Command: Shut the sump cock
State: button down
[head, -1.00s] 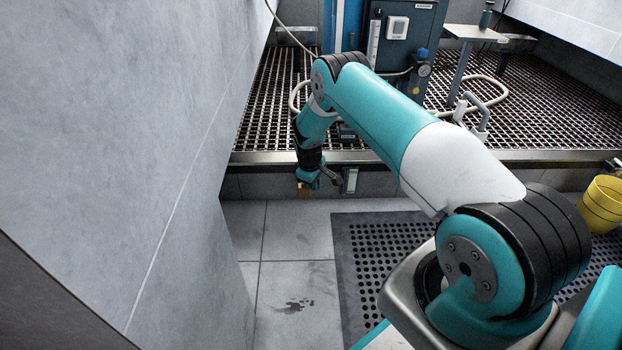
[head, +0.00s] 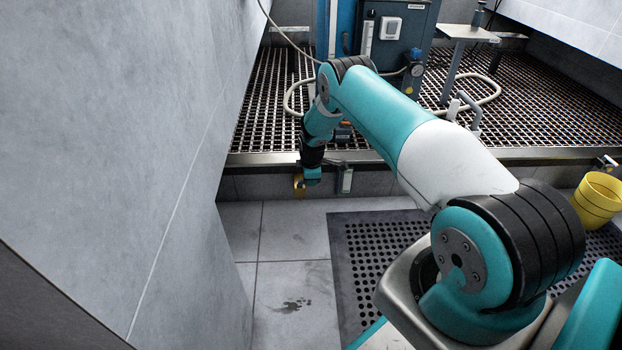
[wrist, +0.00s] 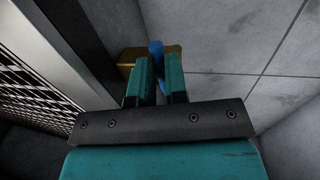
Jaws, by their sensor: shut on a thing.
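The sump cock is low at the front of the grating's kerb. Its brass-yellow body (head: 299,186) shows just left of my gripper (head: 311,176) in the head view. In the wrist view the brass body (wrist: 128,57) is partly hidden behind my fingers. A blue lever (wrist: 156,48) stands up between the two teal fingers of my gripper (wrist: 158,62), which is shut on it. The far end of the lever and how it lies against the body are hard to make out.
A small plate-like fitting (head: 345,181) sits on the kerb right beside my gripper. A grey wall (head: 130,150) rises close on the left. A perforated mat (head: 375,260) covers the floor, with a yellow bucket (head: 598,200) at the right. A raised grating (head: 275,100) lies behind.

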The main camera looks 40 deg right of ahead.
jog(key=shift+a, duration=0.1)
jog(key=c, duration=1.1)
grip_release()
jog(key=shift+c, duration=0.2)
notch_tip(320, 180, up, 17)
jog(key=s+a+p, duration=0.2)
jog(key=p, duration=0.6)
jog(key=shift+s+r, duration=0.15)
jog(key=shift+s, duration=0.25)
